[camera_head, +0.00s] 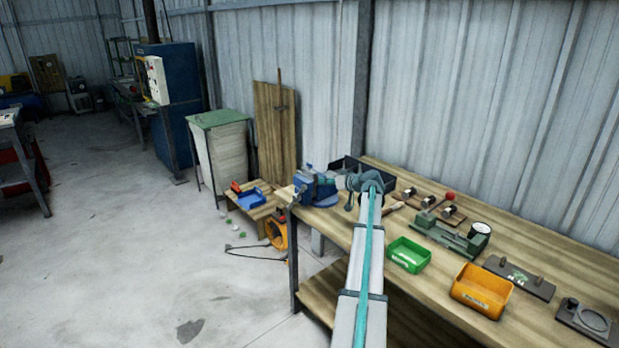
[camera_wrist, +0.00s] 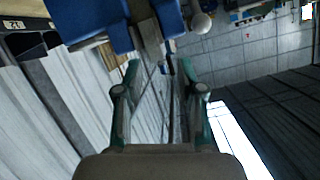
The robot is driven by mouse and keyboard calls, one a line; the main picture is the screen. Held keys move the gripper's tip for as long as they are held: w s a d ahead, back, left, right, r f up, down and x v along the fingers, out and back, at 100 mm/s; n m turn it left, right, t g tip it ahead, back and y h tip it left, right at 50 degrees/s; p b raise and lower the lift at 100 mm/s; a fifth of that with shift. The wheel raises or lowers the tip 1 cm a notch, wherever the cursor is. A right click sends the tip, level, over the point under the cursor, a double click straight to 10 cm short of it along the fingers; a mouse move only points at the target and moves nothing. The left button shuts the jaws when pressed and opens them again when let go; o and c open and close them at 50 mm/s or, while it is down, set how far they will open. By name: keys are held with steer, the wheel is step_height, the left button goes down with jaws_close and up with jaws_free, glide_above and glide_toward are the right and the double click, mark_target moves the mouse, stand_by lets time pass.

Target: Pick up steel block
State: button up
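My gripper (camera_wrist: 158,78) is open in the wrist view, with its two teal-edged fingers apart and nothing between the tips. In the head view my gripper (camera_head: 352,184) is at the far end of the workbench (camera_head: 345,225), just right of a blue vise (camera_head: 314,188). The blue vise (camera_wrist: 95,20) also shows beyond the fingertips in the wrist view. A grey metal piece (camera_wrist: 149,36) sits between its blue parts. I cannot tell whether this is the steel block or part of the vise. No separate steel block is clear in the head view.
The bench holds a green bin (camera_head: 409,254), an orange bin (camera_head: 482,291), a green machine fixture (camera_head: 440,232) and a dial gauge (camera_head: 480,229). A dark bin (camera_head: 347,164) stands behind my gripper. The corrugated wall (camera_head: 480,100) closes the back.

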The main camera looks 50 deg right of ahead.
mark_target(309, 167)
steer(key=w+d+n+p, duration=0.1)
steer(key=w, duration=0.2)
steer(key=w+d+r+n+t+p, duration=0.1)
steer(key=w, duration=0.2)
steer(key=w+r+n+p, duration=0.1)
steer(key=w, duration=0.2)
steer(key=shift+d+r+t+h+p, duration=0.2)
steer(key=shift+d+t+h+p, duration=0.1)
steer(key=shift+d+t, duration=0.1)
steer(key=p+x, duration=0.2)
steer(key=x, duration=0.1)
steer(key=shift+w, duration=0.15)
steer(key=shift+w+f, duration=0.2)
steer(key=shift+w, duration=0.05)
steer(key=shift+c, duration=0.3)
jaws_close()
